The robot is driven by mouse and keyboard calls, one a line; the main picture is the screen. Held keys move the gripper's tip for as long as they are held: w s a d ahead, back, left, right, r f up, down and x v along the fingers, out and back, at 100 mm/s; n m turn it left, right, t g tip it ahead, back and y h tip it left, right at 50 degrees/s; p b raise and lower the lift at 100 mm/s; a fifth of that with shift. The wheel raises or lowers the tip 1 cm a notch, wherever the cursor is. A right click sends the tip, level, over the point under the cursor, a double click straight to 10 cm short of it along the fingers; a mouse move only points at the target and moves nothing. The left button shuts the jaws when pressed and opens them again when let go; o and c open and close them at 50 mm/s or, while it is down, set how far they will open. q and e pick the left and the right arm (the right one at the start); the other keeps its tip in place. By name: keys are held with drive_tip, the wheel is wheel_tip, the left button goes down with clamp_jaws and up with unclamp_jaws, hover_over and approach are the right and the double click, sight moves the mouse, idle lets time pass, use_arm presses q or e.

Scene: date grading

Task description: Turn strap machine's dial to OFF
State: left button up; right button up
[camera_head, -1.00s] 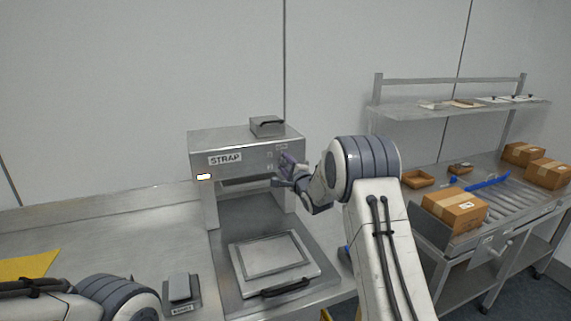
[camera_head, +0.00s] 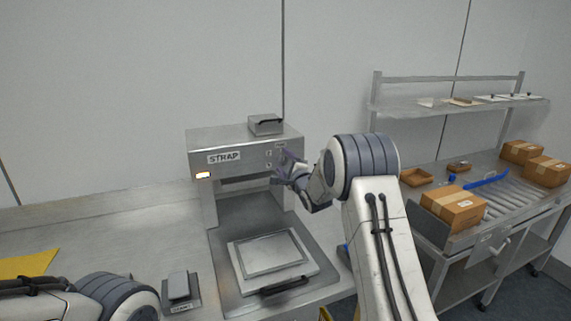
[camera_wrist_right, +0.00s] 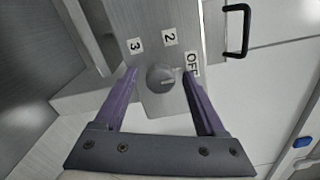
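The strap machine (camera_head: 240,143) stands on the bench, with a STRAP label and a lit indicator on its front. In the right wrist view its round grey dial (camera_wrist_right: 160,78) sits near the labels 3, 2 and OFF (camera_wrist_right: 192,63). A short pale mark on the dial's edge faces the OFF side, though exactly where it points is hard to tell. My right gripper (camera_wrist_right: 161,76) is open, its purple fingers on either side of the dial with gaps visible. In the head view my right gripper (camera_head: 279,168) is at the machine's right front and hides the dial. My left gripper is out of view.
A flat plate with a dark handle (camera_head: 285,284) lies before the machine. A small pedal-like block (camera_head: 180,287) is to its left and a yellow sheet (camera_head: 28,263) lies far left. Cardboard boxes (camera_head: 453,208) rest on the roller table at right.

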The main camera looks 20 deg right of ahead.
drive_tip(key=s+b, duration=0.3)
drive_tip(key=s, duration=0.7)
drive_tip(key=shift+s+d, duration=0.2)
drive_tip(key=shift+s, duration=0.05)
drive_tip(key=s+a+f+n+g+y, duration=0.1)
drive_tip(key=s+a+f+n+g, duration=0.35)
drive_tip(key=s+a+n, duration=0.5)
drive_tip(key=s+a+f+n+g+y, duration=0.1)
drive_tip(key=s+a+f+n+g, duration=0.35)
drive_tip(key=a, duration=0.75)
drive_tip(key=s+a+f+n+g, duration=0.1)
drive_tip(key=s+n+g, duration=0.3)
drive_tip(key=s, duration=1.1)
drive_tip(key=s+f+n+g+h, duration=0.1)
drive_tip(key=s+n+g, duration=0.4)
drive_tip(key=s+n, duration=0.5)
drive_tip(key=s, duration=0.5)
drive_tip(key=shift+s+a+n+h, duration=0.15)
drive_tip(key=shift+a+n+h, duration=0.15)
drive_tip(key=shift+a+n, duration=0.1)
